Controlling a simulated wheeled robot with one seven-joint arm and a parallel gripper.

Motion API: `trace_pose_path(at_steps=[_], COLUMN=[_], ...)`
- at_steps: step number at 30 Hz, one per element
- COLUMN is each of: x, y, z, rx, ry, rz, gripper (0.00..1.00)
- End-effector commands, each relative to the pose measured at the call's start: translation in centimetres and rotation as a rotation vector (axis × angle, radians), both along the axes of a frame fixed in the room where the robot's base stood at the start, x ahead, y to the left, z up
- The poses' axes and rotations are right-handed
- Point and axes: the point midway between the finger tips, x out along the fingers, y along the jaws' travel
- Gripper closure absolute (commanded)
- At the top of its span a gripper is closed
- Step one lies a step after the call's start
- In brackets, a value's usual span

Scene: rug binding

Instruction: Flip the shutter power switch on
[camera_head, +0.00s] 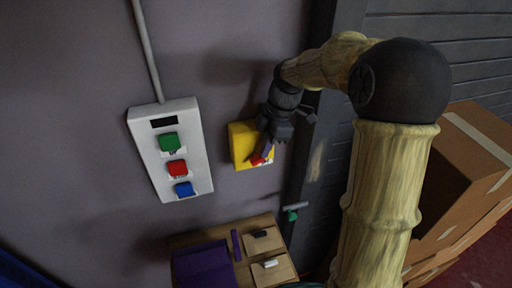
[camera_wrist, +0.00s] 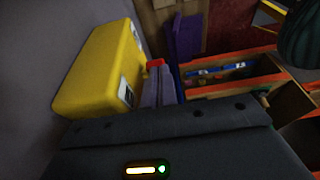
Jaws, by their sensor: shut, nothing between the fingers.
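A yellow switch box (camera_head: 240,142) is fixed to the grey wall, right of the white button panel. Its red switch lever (camera_head: 257,160) shows at the lower part of the box's face. My gripper (camera_head: 267,150) is shut and empty in front of the box, its fingertips close to the red lever and partly covering it. In the wrist view the yellow box (camera_wrist: 98,72) is at the left, and a bit of the red lever (camera_wrist: 155,63) shows just beyond the tips of my closed fingers (camera_wrist: 160,75). I cannot tell whether they touch, or the lever's position.
A white panel (camera_head: 143,151) with green, red and blue buttons hangs to the left. A wooden drawer unit (camera_head: 222,227) stands below. Cardboard boxes (camera_head: 470,150) are stacked at the right beside the slatted dark shutter (camera_head: 450,55).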

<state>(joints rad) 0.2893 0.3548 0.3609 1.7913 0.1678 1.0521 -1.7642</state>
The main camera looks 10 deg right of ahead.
Motion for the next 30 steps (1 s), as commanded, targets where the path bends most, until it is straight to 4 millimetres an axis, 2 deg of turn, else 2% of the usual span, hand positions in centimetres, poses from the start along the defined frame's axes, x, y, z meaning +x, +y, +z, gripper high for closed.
trace_pose_path(at_steps=[5, 8, 18, 22, 30], x=[0.0, 0.1, 0.1, 0.1, 0.0], y=[0.0, 0.0, 0.0, 0.0, 0.0], z=[0.3, 1.2, 7.2, 9.0, 10.0], rx=[0.0, 0.001, 0.0, 0.001, 0.0], ry=[-0.002, -0.004, -0.005, -0.003, 0.0], rz=[-0.001, -0.001, 0.0, 0.0, 0.0], gripper=[1.0, 1.0, 1.0, 1.0, 1.0])
